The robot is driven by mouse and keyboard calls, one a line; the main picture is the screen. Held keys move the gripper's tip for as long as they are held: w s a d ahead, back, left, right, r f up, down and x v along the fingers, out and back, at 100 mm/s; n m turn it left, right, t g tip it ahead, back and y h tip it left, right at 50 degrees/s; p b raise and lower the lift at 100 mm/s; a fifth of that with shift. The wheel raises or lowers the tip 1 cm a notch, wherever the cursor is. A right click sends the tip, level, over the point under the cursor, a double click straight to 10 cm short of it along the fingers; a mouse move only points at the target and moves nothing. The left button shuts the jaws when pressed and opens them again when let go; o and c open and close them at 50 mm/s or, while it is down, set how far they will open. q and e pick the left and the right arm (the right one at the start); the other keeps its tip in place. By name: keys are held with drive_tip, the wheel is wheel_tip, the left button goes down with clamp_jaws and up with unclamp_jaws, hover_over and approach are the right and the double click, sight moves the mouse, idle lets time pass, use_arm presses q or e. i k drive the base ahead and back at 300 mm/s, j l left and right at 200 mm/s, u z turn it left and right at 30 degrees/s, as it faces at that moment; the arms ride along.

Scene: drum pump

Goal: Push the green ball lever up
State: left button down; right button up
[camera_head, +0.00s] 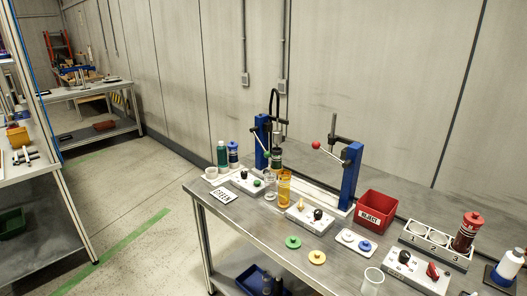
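Two blue pump posts stand at the back of the workbench. The left post (261,148) has a black hose arching over it. A small green ball (267,154) shows at this post, low on a thin dark lever that seems to slope down; the detail is too small to be sure. The right post (351,178) carries a lever with a red ball (316,145) at its raised left end. Neither of my grippers is in view.
Shelving stands at left. The floor between is open.

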sight(267, 155)
drive_tip(key=i+j+z, duration=0.15)
drive_tip(key=i, duration=0.3)
drive_tip(key=i+j+z, duration=0.15)
drive_tip(key=i+j, duration=0.3)
